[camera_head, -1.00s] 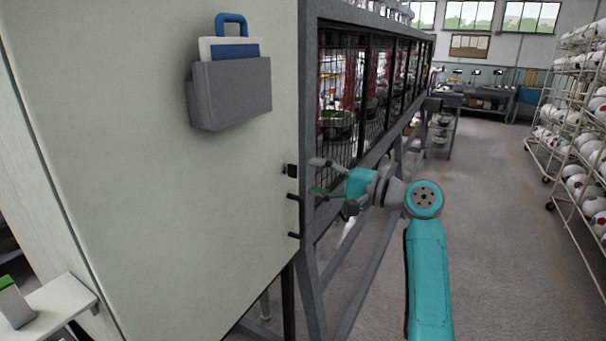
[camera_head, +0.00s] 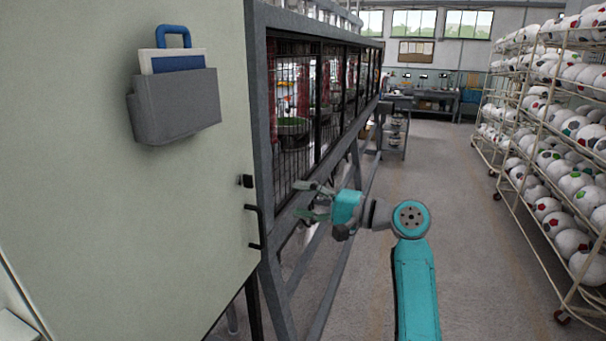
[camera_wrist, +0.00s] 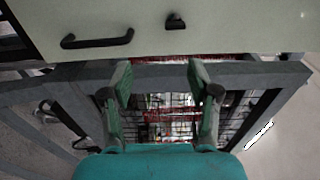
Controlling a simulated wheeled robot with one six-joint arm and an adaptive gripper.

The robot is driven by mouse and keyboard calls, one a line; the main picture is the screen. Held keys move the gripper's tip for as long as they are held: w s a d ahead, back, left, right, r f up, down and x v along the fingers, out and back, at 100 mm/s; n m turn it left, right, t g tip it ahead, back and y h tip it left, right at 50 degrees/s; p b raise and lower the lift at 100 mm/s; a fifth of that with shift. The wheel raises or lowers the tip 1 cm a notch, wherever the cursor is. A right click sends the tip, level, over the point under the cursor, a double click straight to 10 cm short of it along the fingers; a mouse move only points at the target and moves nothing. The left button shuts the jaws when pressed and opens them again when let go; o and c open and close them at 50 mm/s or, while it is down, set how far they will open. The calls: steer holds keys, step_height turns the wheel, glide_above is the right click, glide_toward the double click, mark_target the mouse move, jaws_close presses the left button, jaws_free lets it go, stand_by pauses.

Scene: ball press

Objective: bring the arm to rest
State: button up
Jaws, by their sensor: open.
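My gripper (camera_head: 312,200) is at the end of my teal arm, right of the pale cabinet door's edge and in front of the mesh-sided press frame. Its two fingers are apart with nothing between them. In the wrist view my gripper (camera_wrist: 160,80) also shows open, its fingertips near a grey frame bar. The pale door (camera_head: 90,210) has a black handle (camera_head: 255,227), which lies left of the gripper and apart from it. The handle also shows at the top of the wrist view (camera_wrist: 97,40).
The press frame (camera_head: 264,130) with mesh panels runs away along the left. A document holder (camera_head: 178,105) hangs on the door. White racks (camera_head: 500,165) full of balls stand at the right. The aisle floor (camera_head: 445,200) between is clear. A workbench (camera_head: 430,95) stands far back.

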steer(key=s+d+f+m+t+h, duration=0.2)
steer(key=f+t, duration=0.1)
steer(key=f, duration=0.8)
steer(key=s+d+f+m+t+h, duration=0.2)
steer(key=s+f+h, duration=0.1)
steer(key=f, duration=0.9)
steer(key=s+d+f+t+h, duration=0.1)
steer(key=s+d+f+h, duration=0.25)
steer(key=s+f, duration=0.45)
steer(key=s+d+f+t+h, duration=0.1)
steer(key=s+d+f+h, duration=0.25)
steer(key=s+f, duration=0.45)
steer(key=s+d+f+n+h, duration=0.1)
steer(key=s+d+h, duration=0.15)
steer(key=s, duration=0.75)
steer(key=s+d+f+n+h, duration=0.1)
steer(key=s+d+f+n, duration=0.15)
steer(key=s, duration=0.85)
steer(key=s+d+r+n, duration=0.1)
steer(key=s+r+n, duration=0.1)
steer(key=s+r, duration=0.3)
steer(key=s+d+r+n+t+h, duration=0.1)
steer(key=s+r+n, duration=0.2)
steer(key=s+r, duration=0.3)
steer(key=shift+d+f+v, duration=0.3)
steer(key=shift+f+v, duration=0.25)
steer(key=shift+v, duration=2.3)
